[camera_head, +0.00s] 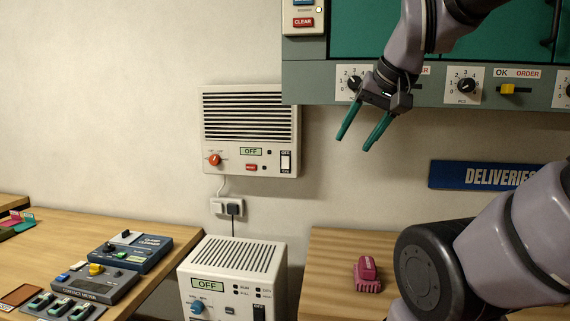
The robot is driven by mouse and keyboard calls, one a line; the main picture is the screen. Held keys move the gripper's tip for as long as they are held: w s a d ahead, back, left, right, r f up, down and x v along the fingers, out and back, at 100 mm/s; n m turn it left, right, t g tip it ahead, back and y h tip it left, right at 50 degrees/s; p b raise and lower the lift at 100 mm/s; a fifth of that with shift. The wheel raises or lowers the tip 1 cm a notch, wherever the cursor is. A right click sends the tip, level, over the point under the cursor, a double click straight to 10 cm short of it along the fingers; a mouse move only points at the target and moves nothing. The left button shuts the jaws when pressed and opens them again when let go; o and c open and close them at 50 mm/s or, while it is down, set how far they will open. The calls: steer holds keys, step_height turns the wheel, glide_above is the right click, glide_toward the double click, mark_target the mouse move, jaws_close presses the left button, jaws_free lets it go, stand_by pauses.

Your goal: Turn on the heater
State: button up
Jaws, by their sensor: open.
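Two white vented units show, and no readable label tells me which is the heater. One is a wall unit (232,159) with dark slats, a red knob (214,160), a display (251,151) reading OFF, a red button (251,167) and a black-and-white rocker switch (286,162). The other is a floor unit (240,275) below it, with a display (207,286) also reading OFF, a blue knob (197,307) and a dark switch (258,312); its bottom is cut off. My gripper (354,143) is open and empty, to the right of the wall unit, fingers pointing down-left.
A green-grey cabinet (440,97) with knobs overhangs at upper right. A socket with a plug (233,209) sits between the units. The left table (165,245) holds several control boxes. The right table (330,265) holds a pink brush-like object (368,272). A blue DELIVERIES sign (485,176) hangs above.

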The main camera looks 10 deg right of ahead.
steer(key=shift+w, duration=0.2)
steer(key=c, duration=0.5)
steer(key=w+n+h, duration=0.1)
steer(key=w, duration=0.1)
steer(key=w+f+n+g+h, duration=0.1)
steer(key=w+n, duration=0.1)
steer(key=w+d+n, duration=0.1)
steer(key=w, duration=0.2)
steer(key=shift+w+d+f+h, duration=0.1)
steer(key=shift+f+h, duration=0.15)
steer(key=shift+h, duration=0.15)
jaws_close()
steer(key=w+a+f+n+t+h, duration=0.1)
steer(key=w+a+f+n, duration=0.2)
steer(key=w+a+n, duration=0.3)
steer(key=w+a+f+n+t+h, duration=0.1)
steer(key=w+a+f+n, duration=0.2)
steer(key=w+a+n, duration=0.4)
steer(key=w+n, duration=0.1)
steer(key=w, duration=0.7)
steer(key=shift+a+t, duration=0.15)
steer(key=shift+t, duration=0.15)
steer(key=shift+f, duration=0.1)
